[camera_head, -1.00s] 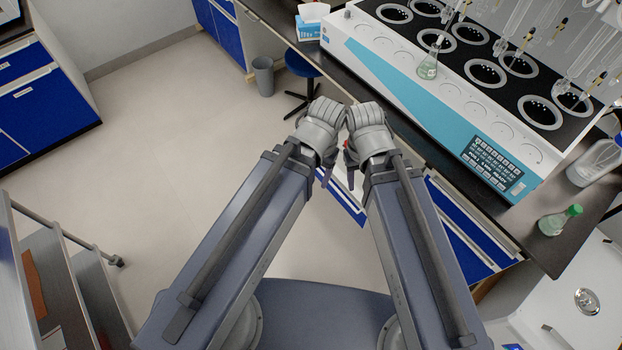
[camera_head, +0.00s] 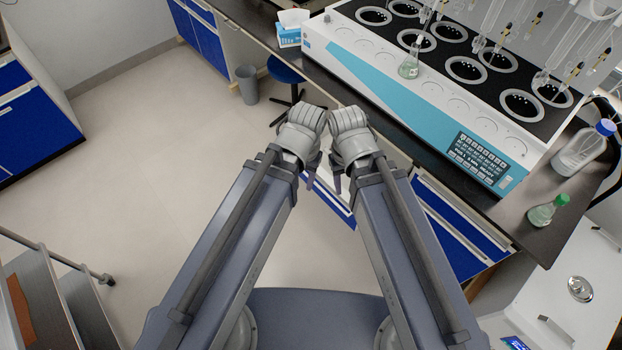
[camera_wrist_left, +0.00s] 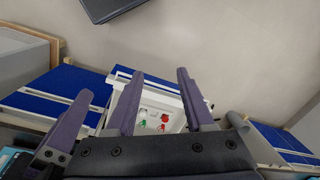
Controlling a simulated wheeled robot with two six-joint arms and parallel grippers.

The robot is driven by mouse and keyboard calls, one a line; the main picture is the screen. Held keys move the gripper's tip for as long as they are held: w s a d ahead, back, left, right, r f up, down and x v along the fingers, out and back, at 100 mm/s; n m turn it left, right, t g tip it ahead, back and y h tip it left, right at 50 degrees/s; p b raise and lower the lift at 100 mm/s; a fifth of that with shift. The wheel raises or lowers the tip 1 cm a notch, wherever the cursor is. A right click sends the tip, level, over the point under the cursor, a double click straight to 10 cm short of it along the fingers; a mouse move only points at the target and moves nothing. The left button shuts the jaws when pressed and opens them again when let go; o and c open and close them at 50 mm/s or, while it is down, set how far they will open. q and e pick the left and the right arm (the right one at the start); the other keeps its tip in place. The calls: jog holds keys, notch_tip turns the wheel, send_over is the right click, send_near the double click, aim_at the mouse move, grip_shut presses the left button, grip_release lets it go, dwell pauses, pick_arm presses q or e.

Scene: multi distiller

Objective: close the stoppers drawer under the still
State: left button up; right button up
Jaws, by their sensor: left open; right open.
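The stoppers drawer (camera_head: 328,190) stands pulled out under the still (camera_head: 420,85), showing between my two arms in the head view as a white and blue strip, partly hidden by my grippers. In the left wrist view the open drawer (camera_wrist_left: 176,104) has a white inside with red and green stoppers (camera_wrist_left: 163,121). My left gripper (camera_head: 313,170) is open and empty; its two fingers frame the drawer in the wrist view (camera_wrist_left: 158,76). My right gripper (camera_head: 337,181) is open close beside it. I cannot tell whether either touches the drawer.
Blue drawer fronts (camera_head: 455,222) run under the dark bench. A flask (camera_head: 409,68) stands on the still, and a green-capped bottle (camera_head: 545,212) is near the bench edge. A stool (camera_head: 284,72) and grey bin (camera_head: 247,85) stand beyond the drawer.

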pick_arm(q)
jog(key=w+a+f+n+t+b, duration=0.1)
jog(key=w+a+f+n+b, duration=0.1)
jog(key=w+f+b, duration=0.1)
jog(key=w+a+f+n+t+h+b, duration=0.1)
jog(key=w+f+b, duration=0.3)
jog(key=f+b, duration=0.2)
jog(key=w+a+f+n+t+b, duration=0.1)
jog(key=w+a+f+n+b, duration=0.1)
jog(key=w+f+b, duration=0.1)
jog(key=shift+w+a+f+n+t+h+b, duration=0.1)
jog(key=shift+a+f+n+t+h+b, duration=0.1)
jog(key=shift+f+b, duration=0.25)
jog(key=shift+w+a+f+n+t+h+b, duration=0.1)
jog(key=shift+a+f+h+b, duration=0.1)
jog(key=shift+f+b, duration=0.2)
jog(key=c, duration=0.8)
jog(key=w+a+f+n+t+b, duration=0.3)
jog(key=w+a+f+n+b, duration=0.2)
jog(key=w+a+f+b, duration=0.1)
jog(key=a+b, duration=0.1)
jog(key=b, duration=0.1)
jog(key=shift+w+a+b, duration=0.35)
jog(key=shift+b, duration=0.05)
jog(key=shift+w+a+f+n+t+b, duration=0.1)
jog(key=shift+w+a+n+t+b, duration=0.25)
jog(key=shift+a+t, duration=0.1)
